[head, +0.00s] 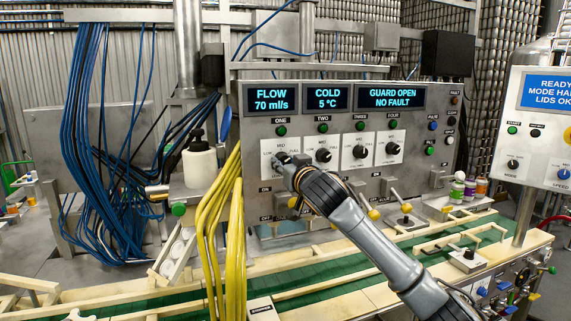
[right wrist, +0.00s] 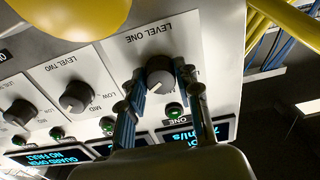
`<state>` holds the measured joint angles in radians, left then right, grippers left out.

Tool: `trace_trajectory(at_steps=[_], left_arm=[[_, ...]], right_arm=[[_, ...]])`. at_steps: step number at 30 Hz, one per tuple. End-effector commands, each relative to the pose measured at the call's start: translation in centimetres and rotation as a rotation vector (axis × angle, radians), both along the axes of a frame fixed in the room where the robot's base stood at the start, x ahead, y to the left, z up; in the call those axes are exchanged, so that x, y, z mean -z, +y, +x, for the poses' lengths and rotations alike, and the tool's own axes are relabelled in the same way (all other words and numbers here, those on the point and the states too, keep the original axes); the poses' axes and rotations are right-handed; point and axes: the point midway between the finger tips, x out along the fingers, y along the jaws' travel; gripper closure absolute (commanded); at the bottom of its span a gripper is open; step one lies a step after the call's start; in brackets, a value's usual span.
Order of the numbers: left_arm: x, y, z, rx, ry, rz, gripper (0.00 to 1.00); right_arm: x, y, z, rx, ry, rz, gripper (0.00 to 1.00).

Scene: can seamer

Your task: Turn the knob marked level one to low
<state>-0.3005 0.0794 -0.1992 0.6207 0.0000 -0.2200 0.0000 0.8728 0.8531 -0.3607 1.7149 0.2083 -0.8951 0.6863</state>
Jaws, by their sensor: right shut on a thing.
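The level one knob (right wrist: 160,72) is a dark grey round knob on a white plate (right wrist: 150,40); the right wrist view shows it upside down, under the printed words LEVEL ONE. My right gripper (right wrist: 158,80) has one finger on each side of the knob and is shut on it. In the head view, my right gripper (head: 284,164) covers much of this leftmost knob on the panel. The fingers hide part of the plate's scale, and I cannot tell where the pointer stands. My left gripper is not in view.
The level two knob (head: 323,155) and two more knobs stand to the right. Green buttons (head: 281,131) and displays (head: 271,98) are above. Yellow hoses (head: 215,230) hang just left of the panel. Yellow-knobbed levers (head: 373,214) stick out below, near the green conveyor (head: 330,267).

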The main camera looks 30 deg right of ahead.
Motion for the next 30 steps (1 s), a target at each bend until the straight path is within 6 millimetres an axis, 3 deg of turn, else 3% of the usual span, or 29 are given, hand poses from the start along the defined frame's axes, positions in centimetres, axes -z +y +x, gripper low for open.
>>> trace_trajectory(at_steps=[11,30], left_arm=[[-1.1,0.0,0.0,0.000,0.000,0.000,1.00],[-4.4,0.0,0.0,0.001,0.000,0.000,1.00]], right_arm=[[-0.2,-0.1,0.0,0.002,0.038,-0.152,0.99],[-0.4,-0.2,-0.1,0.002,0.176,-0.732,0.99]])
